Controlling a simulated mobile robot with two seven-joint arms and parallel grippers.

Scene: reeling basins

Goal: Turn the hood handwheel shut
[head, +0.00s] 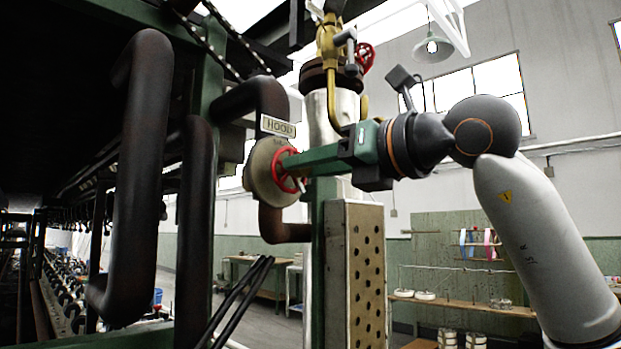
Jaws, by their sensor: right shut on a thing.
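The hood handwheel (279,181) is a red wheel on a pale round valve body (259,172) in the middle of the head view. A plate reading HOOD (277,126) sits just above it. My right gripper (296,167) comes in from the right, its green fingers reaching to the wheel. It is shut on the wheel's rim, and the fingers hide part of the right side of the wheel. My left gripper is not in the view.
Thick dark pipes (142,180) stand to the left of the valve. A second, smaller red handwheel (365,58) is on brass fittings above. A perforated box (355,270) stands below my right arm. Open room shows behind on the right.

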